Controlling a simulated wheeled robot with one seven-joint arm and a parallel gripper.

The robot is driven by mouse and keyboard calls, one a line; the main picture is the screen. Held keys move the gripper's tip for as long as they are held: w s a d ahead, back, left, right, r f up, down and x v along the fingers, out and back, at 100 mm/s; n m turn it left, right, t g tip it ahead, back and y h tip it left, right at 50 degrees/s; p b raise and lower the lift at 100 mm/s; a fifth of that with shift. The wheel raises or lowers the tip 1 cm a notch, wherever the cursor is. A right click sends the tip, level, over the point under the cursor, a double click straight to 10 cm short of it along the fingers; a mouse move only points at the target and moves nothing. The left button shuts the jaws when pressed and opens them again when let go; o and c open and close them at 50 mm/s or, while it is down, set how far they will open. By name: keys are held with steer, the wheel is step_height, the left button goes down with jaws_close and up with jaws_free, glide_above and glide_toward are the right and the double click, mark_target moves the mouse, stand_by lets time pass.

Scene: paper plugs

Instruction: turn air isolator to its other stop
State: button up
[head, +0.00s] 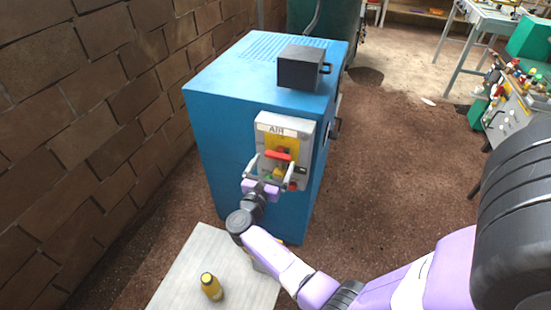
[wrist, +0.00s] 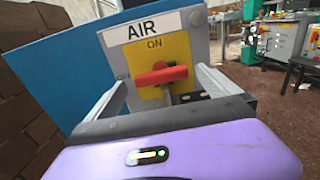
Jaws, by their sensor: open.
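The air isolator is a grey box (head: 300,130) labelled AIR with a yellow plate, on the face of the blue cabinet (head: 215,120). Its red handle (head: 278,155) lies roughly crosswise in the head view. In the wrist view the red handle (wrist: 161,74) sits below the word ON on the yellow plate (wrist: 172,50), tilted slightly up to the right. My gripper (head: 268,164) is open in front of the isolator. In the wrist view its two fingers stand left and right of the handle, with a gap on each side. Whether the fingertips touch the plate cannot be told.
A dark box (head: 300,68) sits on top of the cabinet. A brick wall (head: 90,90) runs along the left. A cluttered bench (head: 515,95) stands at the right, with open floor between.

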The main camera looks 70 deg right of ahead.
mark_target(276, 158)
steer(key=shift+w+d, duration=0.1)
steer(key=shift+d, duration=1.45)
steer(key=shift+c, duration=0.4)
steer(key=c, duration=1.2)
steer(key=shift+f, duration=0.1)
